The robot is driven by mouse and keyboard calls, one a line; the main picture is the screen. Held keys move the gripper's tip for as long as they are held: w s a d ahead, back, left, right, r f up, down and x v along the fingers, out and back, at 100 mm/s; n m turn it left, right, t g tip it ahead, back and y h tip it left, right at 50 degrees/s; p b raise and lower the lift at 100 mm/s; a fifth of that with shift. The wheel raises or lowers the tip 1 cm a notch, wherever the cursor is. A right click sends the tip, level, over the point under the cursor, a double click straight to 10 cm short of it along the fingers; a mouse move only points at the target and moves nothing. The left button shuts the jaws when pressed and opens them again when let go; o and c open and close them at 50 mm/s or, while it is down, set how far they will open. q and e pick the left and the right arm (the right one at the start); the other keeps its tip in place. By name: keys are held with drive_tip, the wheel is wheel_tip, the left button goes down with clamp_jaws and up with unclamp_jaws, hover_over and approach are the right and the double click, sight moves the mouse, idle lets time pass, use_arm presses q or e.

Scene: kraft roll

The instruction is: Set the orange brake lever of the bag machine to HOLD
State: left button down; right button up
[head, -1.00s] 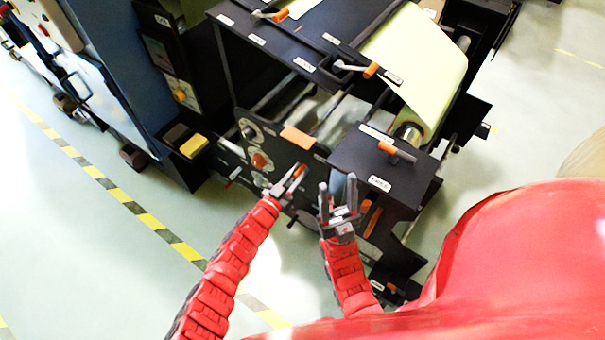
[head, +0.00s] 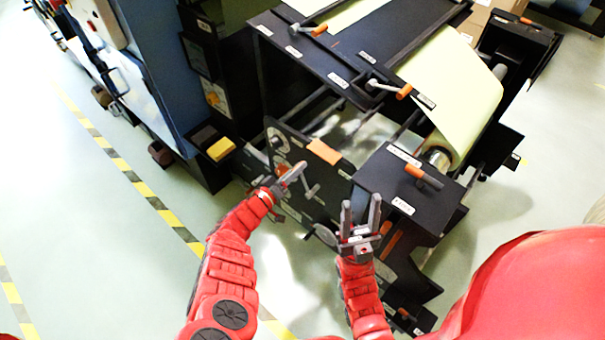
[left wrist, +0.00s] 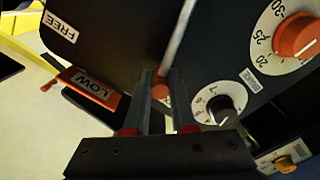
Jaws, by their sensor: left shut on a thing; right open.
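The orange-tipped brake lever (left wrist: 160,91) shows in the left wrist view as a thin pale rod ending in an orange grip between my left fingers. My left gripper (head: 292,175) is shut on that grip, in front of the bag machine's dark side panel; it also shows in the left wrist view (left wrist: 161,98). A FREE label (left wrist: 58,26) is on the plate at upper left. I cannot read a HOLD label in either view. My right gripper (head: 360,210) is open and empty, pointing up beside the machine's front shelf.
In the left wrist view, an orange piece labelled LOW (left wrist: 90,88), a black knob (left wrist: 222,108) and an orange dial (left wrist: 293,36) lie near the lever. The black shelf (head: 388,180) is close to my right gripper.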

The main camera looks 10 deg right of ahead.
use_arm(q)
drive_tip(key=shift+w+a+f+n+b, duration=0.4)
drive_tip(key=shift+w+n+b, duration=0.1)
drive_tip(key=shift+n+b, duration=0.15)
drive_tip(key=shift+w+a+f+n+b, duration=0.35)
drive_tip(key=shift+w+n+b, duration=0.15)
drive_tip(key=shift+n, duration=0.25)
drive_tip(key=c, duration=0.8)
unclamp_jaws()
drive_tip(key=shift+o, duration=0.2)
drive_tip(key=shift+a, duration=0.1)
drive_tip(key=p+v, duration=0.2)
drive_tip(key=v, duration=1.5)
drive_tip(key=shift+p, duration=0.3)
drive_tip(key=shift+s, duration=0.1)
